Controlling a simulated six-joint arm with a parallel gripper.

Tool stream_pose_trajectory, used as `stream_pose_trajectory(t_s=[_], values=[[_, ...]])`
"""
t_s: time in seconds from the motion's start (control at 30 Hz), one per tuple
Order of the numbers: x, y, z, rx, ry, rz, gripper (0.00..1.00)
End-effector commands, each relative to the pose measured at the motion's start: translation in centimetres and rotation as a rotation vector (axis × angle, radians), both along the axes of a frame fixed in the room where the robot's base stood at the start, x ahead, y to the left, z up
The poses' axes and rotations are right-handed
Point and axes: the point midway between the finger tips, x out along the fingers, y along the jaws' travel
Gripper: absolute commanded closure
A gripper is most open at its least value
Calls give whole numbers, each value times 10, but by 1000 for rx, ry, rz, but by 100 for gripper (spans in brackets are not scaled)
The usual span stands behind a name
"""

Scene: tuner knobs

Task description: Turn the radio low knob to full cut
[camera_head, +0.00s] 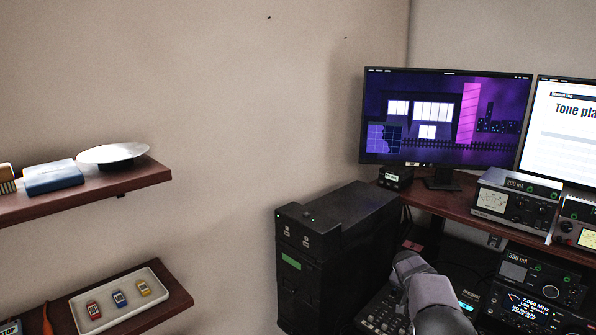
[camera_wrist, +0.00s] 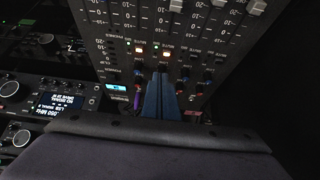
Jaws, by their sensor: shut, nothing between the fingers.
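The dark mixer panel (camera_wrist: 115,40) fills the upper middle of the wrist view, with numbered scales, sliders and small knobs (camera_wrist: 208,76). My gripper (camera_wrist: 160,74) is shut and empty, its two blue fingers together and pointing at the knob area just below two lit buttons. Small knobs lie on both sides of the fingertips. I cannot read which one is the radio low knob or where it points. Whether the fingertips touch a knob cannot be told. In the head view my arm covers part of the mixer (camera_head: 383,314) and hides the fingertips.
Radio units with lit displays (camera_wrist: 62,103) stand left of the mixer in the wrist view. In the head view a black cabinet (camera_head: 335,240) stands left of the mixer. A desk shelf (camera_head: 455,197) carries a monitor (camera_head: 445,115) and meters (camera_head: 515,200) above.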

Motion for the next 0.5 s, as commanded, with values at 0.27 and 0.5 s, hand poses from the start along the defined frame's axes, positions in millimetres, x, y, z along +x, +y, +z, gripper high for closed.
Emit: stream_pose_trajectory(t_s=[0.27, 0.5], values=[[-2, 2, 23, 0, 1, 1, 100], [-2, 2, 23, 0, 1, 1, 100]])
